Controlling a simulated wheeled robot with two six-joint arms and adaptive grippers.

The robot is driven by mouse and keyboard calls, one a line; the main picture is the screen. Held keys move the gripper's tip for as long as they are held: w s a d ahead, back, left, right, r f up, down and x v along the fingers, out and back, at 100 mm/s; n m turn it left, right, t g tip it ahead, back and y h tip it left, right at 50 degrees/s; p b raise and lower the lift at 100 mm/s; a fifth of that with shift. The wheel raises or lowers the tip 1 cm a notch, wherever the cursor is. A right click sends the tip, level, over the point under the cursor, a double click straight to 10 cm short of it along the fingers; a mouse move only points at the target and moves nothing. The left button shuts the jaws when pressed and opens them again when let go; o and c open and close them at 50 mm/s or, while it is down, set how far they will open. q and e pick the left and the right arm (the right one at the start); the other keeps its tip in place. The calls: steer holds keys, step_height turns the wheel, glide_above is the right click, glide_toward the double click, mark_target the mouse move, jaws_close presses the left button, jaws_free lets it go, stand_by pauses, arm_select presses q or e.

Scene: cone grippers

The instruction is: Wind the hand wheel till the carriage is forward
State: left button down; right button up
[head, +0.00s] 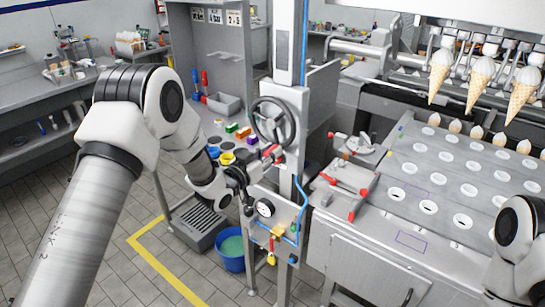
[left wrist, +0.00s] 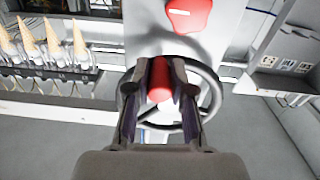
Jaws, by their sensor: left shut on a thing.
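The hand wheel (head: 291,122) is a dark ring with spokes on the front of a grey column. In the left wrist view its rim (left wrist: 214,92) shows behind the fingers. My left gripper (head: 270,158) is at the wheel's lower edge. In the left wrist view its fingers (left wrist: 160,90) are shut on the wheel's red handle (left wrist: 160,79), one on each side. At the upper right, a carriage with a row of metal cone grippers (head: 472,52) holds several cones (head: 480,84) above a plate with holes. My right gripper is out of view.
The perforated metal plate (head: 415,176) lies right of the column. A red-handled fixture (head: 345,188) stands on its near left corner. A pressure gauge (head: 265,208) and blue hose are below the wheel. A blue bucket (head: 231,262) stands on the floor.

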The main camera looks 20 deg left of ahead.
arm_select(q)
steer(key=shift+w+a+f+b, duration=0.1)
steer(key=shift+a+f+b, duration=0.1)
steer(key=shift+f+b, duration=0.1)
steer(key=shift+a+r+m+b, duration=0.1)
steer(key=shift+a+m+b, duration=0.1)
steer(key=shift+m+b, duration=0.2)
steer(key=shift+w+a+m+b, duration=0.15)
steer(key=shift+m+b, duration=0.15)
steer(key=shift+b, duration=0.15)
steer(key=shift+w+a+r+m+b, duration=0.1)
steer(key=shift+w+a+m+b, duration=0.05)
steer(key=shift+a+m+b, duration=0.45)
steer(key=c, duration=1.2)
jaws_free()
steer(key=shift+d, duration=0.1)
steer(key=shift+o, duration=1)
